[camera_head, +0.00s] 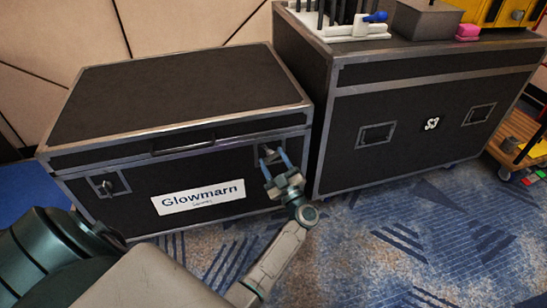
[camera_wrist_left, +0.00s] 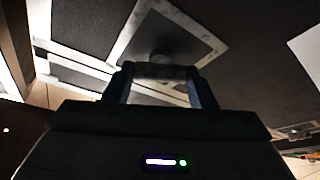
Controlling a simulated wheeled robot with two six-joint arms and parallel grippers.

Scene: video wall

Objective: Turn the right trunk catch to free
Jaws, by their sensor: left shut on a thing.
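A black trunk (camera_head: 215,155) with grey metal edging and a white "Glowmarn" label stands at left centre in the head view, lid closed. Its right catch (camera_wrist_left: 163,55) sits in a metal plate in the wrist view; in the head view my fingers partly cover it. My left gripper (camera_head: 272,160) is at this catch, its two blue-grey fingers on either side. In the wrist view the gripper (camera_wrist_left: 163,84) is shut on the catch's grey turning piece. The catch's exact angle is hard to tell. The left catch (camera_head: 107,185) is untouched. My right gripper is out of view.
A larger black case (camera_head: 420,110) marked "S3" stands close on the right, with a narrow gap to the trunk. Tools, a grey box (camera_head: 427,20) and a yellow case (camera_head: 510,12) sit on it. Patterned blue carpet (camera_head: 400,240) lies clear in front.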

